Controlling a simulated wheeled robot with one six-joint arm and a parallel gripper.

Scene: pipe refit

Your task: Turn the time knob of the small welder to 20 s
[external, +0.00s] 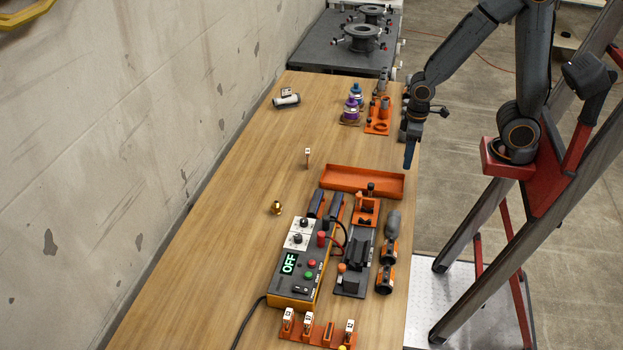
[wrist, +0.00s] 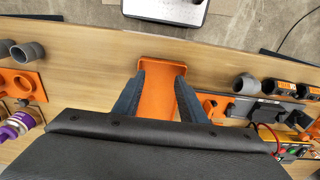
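The small welder (external: 301,279) is an orange and dark box on the bench, with a display (external: 289,263) reading OFF. Two dark knobs sit on white dial plates at its far end, an upper one (external: 304,222) and a lower one (external: 297,239). I cannot read which is the time knob or where either points. In the wrist view only part of the welder (wrist: 297,149) shows at the right edge. My gripper (external: 408,165) hangs near the bench's right edge, well away from the welder. Its fingers (wrist: 164,76) are apart and empty, above the orange tray.
The orange tray (external: 362,181) lies beyond the welder. Tagged parts in an orange holder (external: 318,331) are in front. The bench (external: 225,230) is mostly clear on the left.

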